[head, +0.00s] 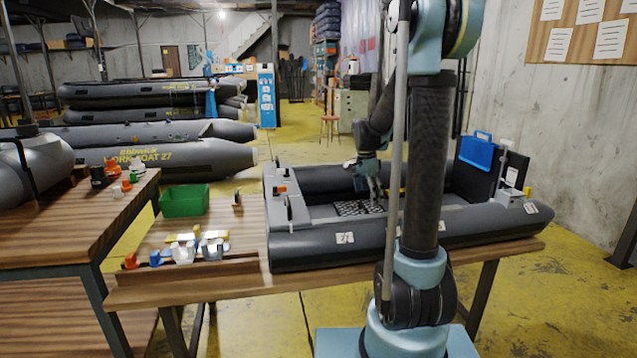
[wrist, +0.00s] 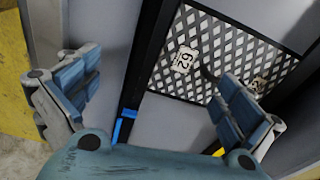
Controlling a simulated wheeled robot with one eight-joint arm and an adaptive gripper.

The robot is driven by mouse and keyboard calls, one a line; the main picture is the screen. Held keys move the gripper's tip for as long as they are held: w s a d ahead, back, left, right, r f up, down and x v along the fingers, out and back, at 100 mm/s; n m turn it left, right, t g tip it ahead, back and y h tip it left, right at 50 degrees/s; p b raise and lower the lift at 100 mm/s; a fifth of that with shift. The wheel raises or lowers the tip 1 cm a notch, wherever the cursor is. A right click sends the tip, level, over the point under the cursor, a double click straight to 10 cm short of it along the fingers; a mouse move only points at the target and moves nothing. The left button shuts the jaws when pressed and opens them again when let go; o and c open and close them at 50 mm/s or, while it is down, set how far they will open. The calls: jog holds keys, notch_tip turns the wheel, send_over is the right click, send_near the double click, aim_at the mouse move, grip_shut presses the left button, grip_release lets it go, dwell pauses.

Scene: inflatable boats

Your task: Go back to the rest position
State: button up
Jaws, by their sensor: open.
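My gripper (wrist: 155,105) is open in the wrist view, with its two blue-padded fingers spread wide and nothing between them. In the head view my gripper (head: 372,190) hangs over the inside of the grey inflatable boat (head: 330,252) on the wooden table. Below the fingers a dark grating (wrist: 225,50) lies in the boat floor, with a white tag marked 62 (wrist: 185,60) on it. The grating also shows in the head view (head: 352,208). My arm hides part of the boat's middle.
A green bin (head: 184,200) and several small fittings (head: 195,245) are on the table left of the boat. A blue case (head: 477,151) stands at the boat's right end. Another wooden table (head: 60,220) is at the left. Large boats (head: 150,155) are stacked behind.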

jog(key=s+r+n, duration=0.1)
jog(key=s, duration=0.2)
jog(key=s+r+n, duration=0.1)
jog(key=s, duration=0.2)
jog(key=s+r+n, duration=0.1)
jog(key=s, duration=0.2)
jog(key=shift+s+d+n+y, duration=0.25)
jog(key=shift+s+n+y, duration=0.05)
jog(key=shift+s+n, duration=0.1)
jog(key=s+n, duration=0.1)
jog(key=s, duration=0.3)
jog(key=s+n, duration=0.2)
jog(key=s, duration=0.1)
jog(key=shift+s+d+t, duration=0.15)
jog(key=shift+s+t, duration=0.25)
jog(key=s+f+n, duration=0.3)
jog(key=s+n, duration=0.1)
jog(key=s, duration=0.3)
jog(key=s+f+n+t, duration=0.1)
jog(key=s+f+n, duration=0.3)
jog(key=s, duration=0.4)
jog(key=shift+s+f+y, duration=0.15)
jog(key=shift+y, duration=0.25)
jog(key=shift+w+f, duration=0.2)
jog(key=shift+w, duration=0.25)
